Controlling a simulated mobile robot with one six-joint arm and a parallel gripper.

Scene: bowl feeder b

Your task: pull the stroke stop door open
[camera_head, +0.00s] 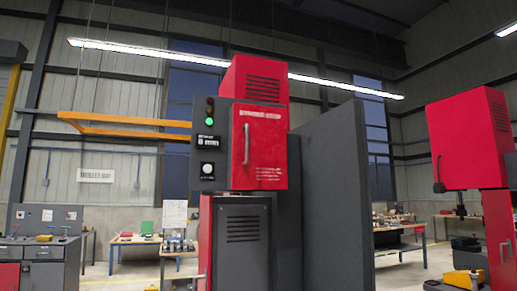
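A red door (260,150) with a grey vertical handle (246,143) on its left side sits on the upper front of a red and dark grey machine. It looks shut, flush in the machine's front. My gripper is not in view.
A dark control panel (208,142) with a lit green lamp stands left of the door. A tall dark grey panel (335,200) stands right of the machine. Another red machine (468,140) is at the far right. Workbenches (150,240) stand behind at left.

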